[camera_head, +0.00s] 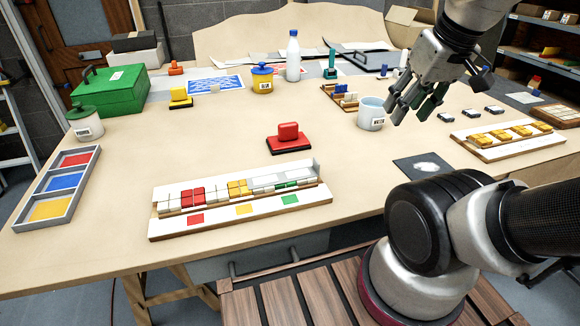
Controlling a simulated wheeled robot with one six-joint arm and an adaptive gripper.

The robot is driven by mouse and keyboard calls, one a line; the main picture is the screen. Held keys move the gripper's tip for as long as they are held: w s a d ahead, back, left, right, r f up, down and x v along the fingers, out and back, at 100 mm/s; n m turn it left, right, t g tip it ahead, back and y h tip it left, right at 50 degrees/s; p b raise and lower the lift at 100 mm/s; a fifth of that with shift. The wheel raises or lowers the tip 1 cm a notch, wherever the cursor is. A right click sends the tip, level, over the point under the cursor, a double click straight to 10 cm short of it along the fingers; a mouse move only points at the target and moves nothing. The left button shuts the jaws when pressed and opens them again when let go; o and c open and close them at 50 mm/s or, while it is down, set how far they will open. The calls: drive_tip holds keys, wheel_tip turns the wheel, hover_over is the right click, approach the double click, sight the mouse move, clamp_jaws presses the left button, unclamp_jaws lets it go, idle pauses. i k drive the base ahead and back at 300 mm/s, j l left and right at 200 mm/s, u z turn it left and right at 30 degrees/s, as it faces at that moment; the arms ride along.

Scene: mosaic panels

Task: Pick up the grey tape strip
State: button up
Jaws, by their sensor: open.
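A pale grey strip (268,180), which looks like the grey tape strip, lies along the right part of the tile row on the white mosaic panel (240,222) at the front centre. Its exact edges are too small to tell. Red, yellow and green tiles sit in the same row. My gripper (412,110) is open and empty, high at the right, with its fingers pointing down. It is well to the right of and behind the strip, beside a white cup (371,113) in the picture.
A red block on a dark base (288,137) stands behind the panel. A tray with red, blue and yellow compartments (72,162) lies at the left. Another panel with yellow tiles (507,144) lies at the right. The table between is mostly clear.

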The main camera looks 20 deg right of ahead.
sight(255, 183)
drive_tip(key=k+j+z, duration=0.3)
drive_tip(key=k+j, duration=0.25)
drive_tip(key=k+j+z, duration=0.3)
drive_tip(key=k+j, duration=0.15)
drive_tip(key=k, duration=0.15)
